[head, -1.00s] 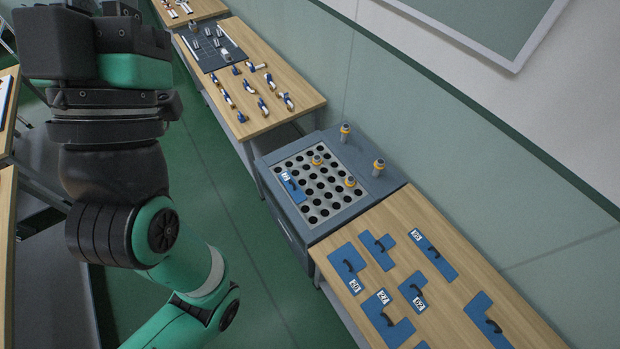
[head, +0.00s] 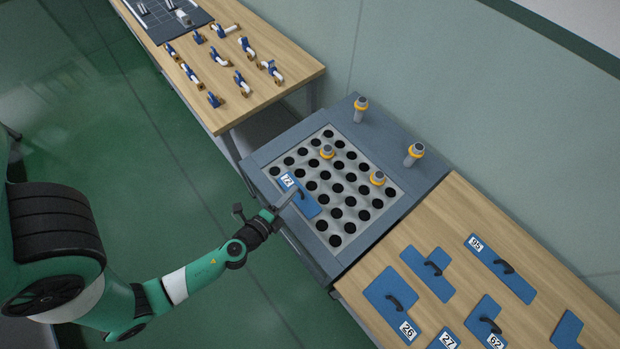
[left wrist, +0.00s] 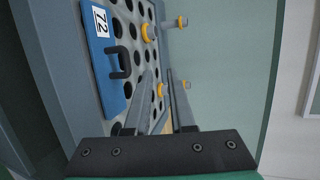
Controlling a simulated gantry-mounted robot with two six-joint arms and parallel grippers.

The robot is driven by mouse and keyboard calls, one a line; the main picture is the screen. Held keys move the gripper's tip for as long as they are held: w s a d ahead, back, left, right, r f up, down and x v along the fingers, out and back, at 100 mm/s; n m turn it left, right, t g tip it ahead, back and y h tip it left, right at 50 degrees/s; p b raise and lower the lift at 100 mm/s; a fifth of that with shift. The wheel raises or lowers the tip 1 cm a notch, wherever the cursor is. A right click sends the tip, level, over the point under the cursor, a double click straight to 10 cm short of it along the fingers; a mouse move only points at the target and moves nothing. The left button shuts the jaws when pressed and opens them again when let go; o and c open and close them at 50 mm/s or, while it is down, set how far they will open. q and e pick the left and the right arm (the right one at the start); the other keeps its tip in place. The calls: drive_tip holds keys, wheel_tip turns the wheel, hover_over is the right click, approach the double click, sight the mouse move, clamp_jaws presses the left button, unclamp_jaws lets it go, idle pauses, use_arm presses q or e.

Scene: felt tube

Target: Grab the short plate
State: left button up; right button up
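A short, straight blue plate (head: 309,207) with a "72" label and a dark handle lies on the left side of the perforated grid. In the left wrist view, this plate (left wrist: 104,78) and its handle are at upper left. My left gripper (head: 293,192) reaches in from the left, and its fingers overlap the plate in the head view. In the left wrist view, the gripper (left wrist: 161,74) is open, with nothing between its fingers. The handle is left of the fingers, not between them. My right gripper is not in view.
The grey grid stand (head: 262,157) holds several grey pegs with yellow rings, such as one peg (head: 414,153). The right wooden table (head: 462,208) carries other blue plates, including a longer "95" plate (head: 503,268). A far table (head: 290,68) holds blue-and-white fittings.

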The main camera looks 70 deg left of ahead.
use_arm(q)
drive_tip(key=b, duration=0.1)
approach(303, 187)
drive_tip(key=r, duration=0.1)
drive_tip(key=s+d+r, duration=0.1)
drive_tip(key=r, duration=0.1)
drive_tip(key=shift+s+d+g, duration=0.1)
drive_tip(key=shift+d+g, duration=0.2)
drive_tip(key=shift+r, duration=0.15)
drive_tip(key=shift+w+a, duration=0.35)
drive_tip(key=x, duration=0.5)
drive_tip(key=shift+w+a, duration=0.1)
drive_tip(key=b+x, duration=0.1)
drive_tip(key=x, duration=0.5)
clamp_jaws()
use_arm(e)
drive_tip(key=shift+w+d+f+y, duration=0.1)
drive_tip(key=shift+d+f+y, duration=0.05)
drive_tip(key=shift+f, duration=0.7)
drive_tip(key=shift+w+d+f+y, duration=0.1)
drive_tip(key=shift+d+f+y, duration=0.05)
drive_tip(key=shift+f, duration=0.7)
